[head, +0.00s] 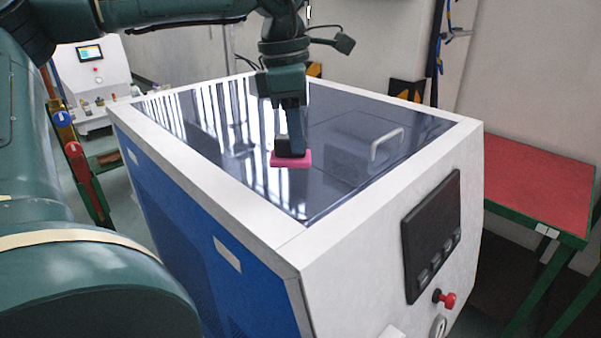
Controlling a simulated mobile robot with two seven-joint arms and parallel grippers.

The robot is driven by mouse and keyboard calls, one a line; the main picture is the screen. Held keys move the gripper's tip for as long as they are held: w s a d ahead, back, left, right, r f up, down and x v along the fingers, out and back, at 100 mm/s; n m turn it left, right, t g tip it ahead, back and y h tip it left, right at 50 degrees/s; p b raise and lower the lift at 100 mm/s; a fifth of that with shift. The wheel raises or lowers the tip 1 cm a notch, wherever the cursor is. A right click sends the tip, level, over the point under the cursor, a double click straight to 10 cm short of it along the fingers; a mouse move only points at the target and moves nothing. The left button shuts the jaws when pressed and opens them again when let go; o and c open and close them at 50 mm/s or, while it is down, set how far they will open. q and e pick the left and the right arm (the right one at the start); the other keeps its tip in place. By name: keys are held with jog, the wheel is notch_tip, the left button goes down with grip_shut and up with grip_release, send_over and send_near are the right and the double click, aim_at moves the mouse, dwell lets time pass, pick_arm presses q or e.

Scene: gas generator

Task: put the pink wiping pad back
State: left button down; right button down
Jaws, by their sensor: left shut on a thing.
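The pink wiping pad (291,160) is at the lower end of my left gripper (290,148), over the dark glossy top panel (340,140) of the generator. My left gripper is shut on the pad and points down. The pad lies flat at or just above the panel; I cannot tell whether it touches. My right gripper is not in view.
The white and blue generator (390,235) fills the middle. A handle (387,143) stands up from its top panel. Its front has a black control panel (431,236) and a red knob (445,298). A red-topped table (540,190) stands at the right.

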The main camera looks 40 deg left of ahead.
aim_at(296, 167)
pick_arm(q)
notch_tip(296, 167, down, 7)
jog(key=shift+r+p, duration=0.15)
jog(key=shift+p, duration=0.25)
jog(key=c, duration=1.2)
grip_release()
jog(key=shift+r, duration=0.1)
jog(key=r, duration=0.4)
jog(key=a+r, duration=0.1)
jog(key=r, duration=0.3)
jog(key=s+r, duration=0.1)
jog(key=r, duration=0.2)
jog(key=shift+a+r+b, duration=0.15)
jog(key=shift+r+b, duration=0.25)
jog(key=shift+s+f, duration=0.1)
